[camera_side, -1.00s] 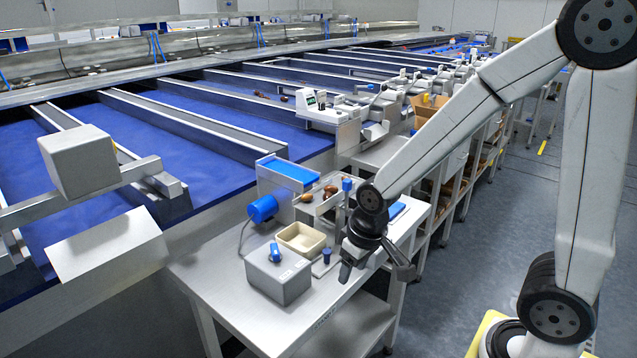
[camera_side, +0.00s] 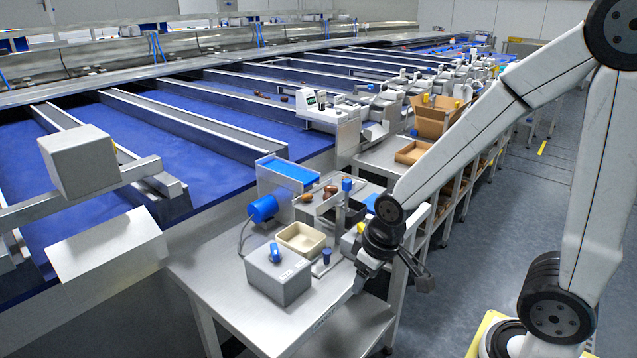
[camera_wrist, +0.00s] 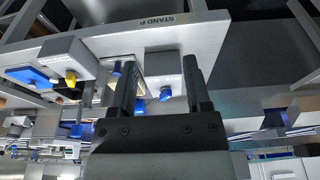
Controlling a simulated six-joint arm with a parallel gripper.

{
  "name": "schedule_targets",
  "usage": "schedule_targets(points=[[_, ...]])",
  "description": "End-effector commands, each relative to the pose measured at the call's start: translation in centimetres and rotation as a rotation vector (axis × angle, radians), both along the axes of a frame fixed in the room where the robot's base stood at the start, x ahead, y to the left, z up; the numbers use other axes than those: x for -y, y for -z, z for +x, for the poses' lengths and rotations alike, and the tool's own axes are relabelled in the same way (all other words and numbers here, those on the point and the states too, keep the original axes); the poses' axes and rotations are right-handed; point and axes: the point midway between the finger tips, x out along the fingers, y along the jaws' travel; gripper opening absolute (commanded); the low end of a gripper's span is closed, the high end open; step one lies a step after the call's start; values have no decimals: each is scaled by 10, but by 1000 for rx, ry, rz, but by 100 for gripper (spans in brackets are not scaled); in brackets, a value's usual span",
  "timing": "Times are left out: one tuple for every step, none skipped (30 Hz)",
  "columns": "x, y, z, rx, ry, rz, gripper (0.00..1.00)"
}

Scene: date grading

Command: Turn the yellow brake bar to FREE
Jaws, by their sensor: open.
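The yellow brake bar (camera_side: 361,228) shows as a small yellow piece at the right side of the bench in the side view, just behind my wrist. In the wrist view the yellow bar (camera_wrist: 70,79) stands on a light grey housing (camera_wrist: 62,58) at the left. Its angle and any FREE marking are too small to read. My gripper (camera_side: 392,279) is open and empty at the right front edge of the bench, apart from the bar. In the wrist view the bar lies left of my open fingers (camera_wrist: 160,76).
A grey box (camera_side: 278,275) with a blue knob (camera_side: 275,252), a cream tray (camera_side: 300,233) and a small blue-topped post (camera_side: 326,256) stand on the bench (camera_side: 235,300). A blue cylinder (camera_side: 262,208) is at the back. The bench's front left is clear.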

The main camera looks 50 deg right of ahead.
Motion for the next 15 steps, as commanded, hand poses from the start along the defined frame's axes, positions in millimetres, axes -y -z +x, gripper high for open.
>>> schedule_targets(points=[[1,0,2,-1,4,0,62],[2,0,3,-2,7,0,62],[3,-1,6,-4,12,0,62],[5,-1,8,-6,17,0,62],[7,-1,12,-9,24,0,62],[10,-2,16,-14,34,1,62],[13,-2,21,-17,43,1,62],[16,-2,25,-22,52,1,62],[21,-3,32,-27,67,2,62],[25,-3,38,-34,80,1,62],[29,-4,44,-38,92,2,62],[36,-4,52,-48,111,4,62],[42,-4,58,-53,124,4,62],[48,-4,64,-60,140,5,62],[56,-4,73,-69,160,6,62]])
